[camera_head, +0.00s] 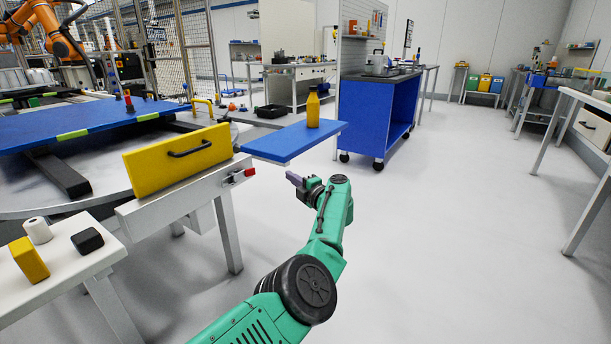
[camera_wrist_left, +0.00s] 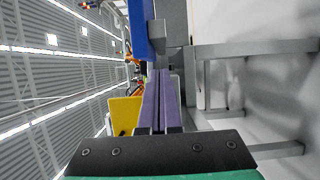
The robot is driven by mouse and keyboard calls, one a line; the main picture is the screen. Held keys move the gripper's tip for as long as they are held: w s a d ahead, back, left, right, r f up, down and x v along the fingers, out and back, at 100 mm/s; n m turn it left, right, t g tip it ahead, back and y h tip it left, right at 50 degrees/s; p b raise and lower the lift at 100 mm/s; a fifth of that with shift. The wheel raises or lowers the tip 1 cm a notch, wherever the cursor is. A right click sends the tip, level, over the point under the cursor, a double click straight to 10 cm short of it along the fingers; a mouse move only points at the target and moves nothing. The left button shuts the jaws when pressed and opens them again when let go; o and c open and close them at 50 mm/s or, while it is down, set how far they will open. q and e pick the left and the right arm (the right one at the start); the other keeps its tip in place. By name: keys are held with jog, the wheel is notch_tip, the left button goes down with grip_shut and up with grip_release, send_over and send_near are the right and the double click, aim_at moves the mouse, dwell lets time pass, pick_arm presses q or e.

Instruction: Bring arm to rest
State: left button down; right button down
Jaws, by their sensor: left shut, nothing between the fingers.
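My left arm, green, reaches up from the bottom of the head view. Its left gripper (camera_head: 294,181) hangs over open floor, below and in front of the blue shelf board (camera_head: 285,143). In the left wrist view the two purple fingers of the gripper (camera_wrist_left: 160,85) lie side by side, shut with nothing between them. The blue edge of a board (camera_wrist_left: 138,20) shows beyond the fingertips in that view. My right gripper is in neither view.
A yellow bottle (camera_head: 313,107) stands on the blue shelf board. A yellow panel with a black handle (camera_head: 178,160) stands left of the gripper. A small white table (camera_head: 70,262) at lower left holds a roll, a yellow block and a black block.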

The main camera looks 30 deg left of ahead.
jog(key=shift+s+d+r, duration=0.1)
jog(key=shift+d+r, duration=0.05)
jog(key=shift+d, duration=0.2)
